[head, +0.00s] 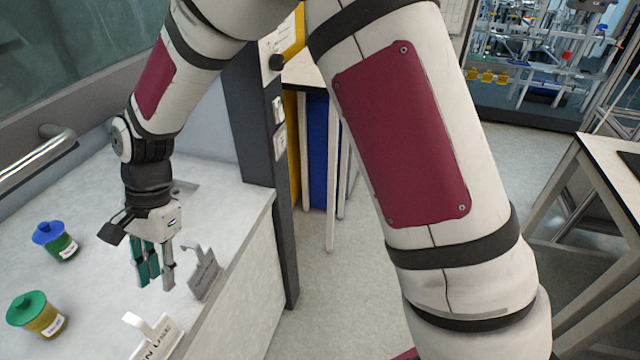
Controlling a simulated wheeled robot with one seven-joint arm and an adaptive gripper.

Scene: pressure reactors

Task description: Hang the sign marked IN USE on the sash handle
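The sign marked IN USE (157,344) stands on the pale bench at the bottom edge, partly cut off, with a white hook at its top; "N USE" is readable. A second, grey sign (205,275) with a similar hook stands farther back, its text too faint to read. The sash handle (28,163) is a shiny metal bar at the left, in front of the sash. My gripper (158,284) points down above the bench, just left of the grey sign and beyond the IN USE sign. Its teal and grey fingers look apart, with nothing visible between them.
A blue-lidded green jar (63,247) and a green-lidded yellow jar (47,322) stand on the bench at left. A dark post (262,130) with sockets rises at the bench's right end. My arm crosses the middle of the view. Floor (345,270) shows at right of the bench.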

